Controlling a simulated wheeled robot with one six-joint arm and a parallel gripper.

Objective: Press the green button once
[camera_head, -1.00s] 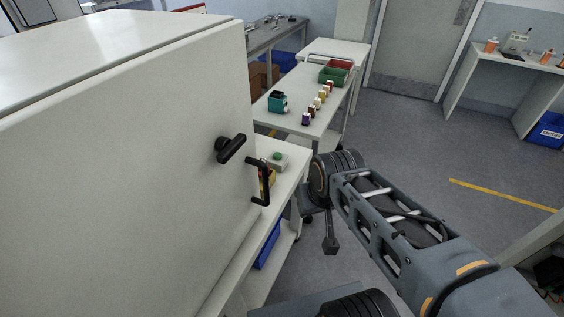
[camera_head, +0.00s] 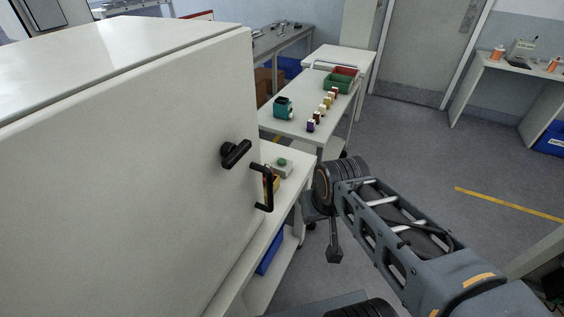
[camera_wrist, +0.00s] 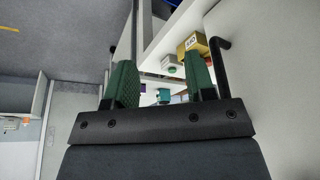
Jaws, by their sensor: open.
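The green button (camera_head: 283,161) sits on top of a small pale box (camera_head: 284,171) on a white table, just right of the big white cabinet. In the wrist view the pale box (camera_wrist: 172,62) shows past the fingers, with some green on it. My gripper (camera_wrist: 160,80) is open and empty, with green pads on its two fingers. The box appears between the fingers in that picture but stands beyond them, apart. In the head view my arm is right of the table; the fingertips cannot be made out there.
The white cabinet (camera_head: 120,170) with a black handle (camera_head: 268,190) and knob (camera_head: 236,154) fills the left. A yellow box (camera_wrist: 194,42) stands beside the button box. A farther table (camera_head: 300,112) bears a teal item, small blocks and bins. Floor at right is clear.

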